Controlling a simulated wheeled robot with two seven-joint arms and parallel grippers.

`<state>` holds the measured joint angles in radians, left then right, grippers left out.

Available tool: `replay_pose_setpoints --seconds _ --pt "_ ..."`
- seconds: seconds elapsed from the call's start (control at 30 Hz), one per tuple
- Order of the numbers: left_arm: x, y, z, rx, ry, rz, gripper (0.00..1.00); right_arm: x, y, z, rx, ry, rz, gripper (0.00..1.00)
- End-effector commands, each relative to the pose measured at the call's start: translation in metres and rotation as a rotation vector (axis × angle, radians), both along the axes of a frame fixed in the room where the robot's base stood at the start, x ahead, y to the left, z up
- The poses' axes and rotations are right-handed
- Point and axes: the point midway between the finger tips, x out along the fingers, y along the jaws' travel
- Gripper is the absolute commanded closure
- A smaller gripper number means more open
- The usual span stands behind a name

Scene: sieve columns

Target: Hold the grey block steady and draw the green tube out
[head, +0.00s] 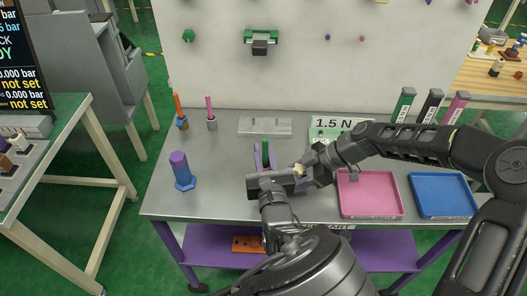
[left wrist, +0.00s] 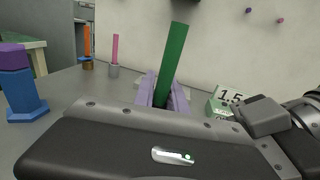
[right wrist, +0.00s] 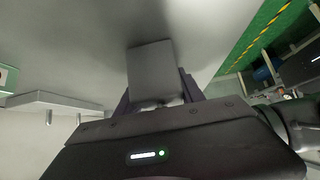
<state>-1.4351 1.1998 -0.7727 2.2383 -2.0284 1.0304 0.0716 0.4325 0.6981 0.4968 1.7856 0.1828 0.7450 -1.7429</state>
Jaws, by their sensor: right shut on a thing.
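The green tube (head: 265,146) stands upright in the middle of the table; it also shows in the left wrist view (left wrist: 173,60), leaning slightly there. My left gripper (head: 265,150) has its purple fingers on either side of the tube, apart from each other; any contact is hard to tell. The grey block (right wrist: 152,70) shows in the right wrist view between the fingers of my right gripper (right wrist: 156,88), which is shut on it. In the head view the block and the right fingertips are hidden behind my left gripper.
A purple-and-blue piece (head: 181,170), an orange rod (head: 178,106) and a pink rod (head: 209,106) stand at the left. A grey plate (head: 254,126) lies behind. Pink (head: 370,194) and blue (head: 443,196) trays lie right. A white panel (head: 320,60) rises at the back.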

Motion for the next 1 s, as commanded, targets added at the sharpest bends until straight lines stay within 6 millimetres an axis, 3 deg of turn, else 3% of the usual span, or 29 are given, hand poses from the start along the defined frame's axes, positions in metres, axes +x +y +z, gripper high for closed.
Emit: replay_pose_setpoints --seconds 0.2,0.5,0.53,0.67,1.0 --pt "-0.0001 0.0000 -0.0002 0.000 0.000 0.000 1.00 -0.0005 -0.0004 -0.0014 -0.001 0.001 0.000 1.00" --pt "-0.0002 0.0000 -0.0003 0.000 0.000 0.000 1.00 -0.0005 -0.0004 -0.0014 -0.001 0.001 0.000 1.00" --pt "-0.0002 0.0000 -0.0003 0.000 0.000 0.000 0.89 -0.0005 -0.0004 -0.0014 -0.001 0.001 0.000 1.00" --pt "-0.0002 0.0000 -0.0003 0.000 0.000 0.000 1.00 -0.0004 -0.0004 -0.0014 -0.001 0.001 0.000 1.00" --pt "-0.0002 0.0000 -0.0003 0.000 0.000 0.000 1.00 -0.0004 -0.0004 -0.0014 -0.001 0.001 0.000 1.00"
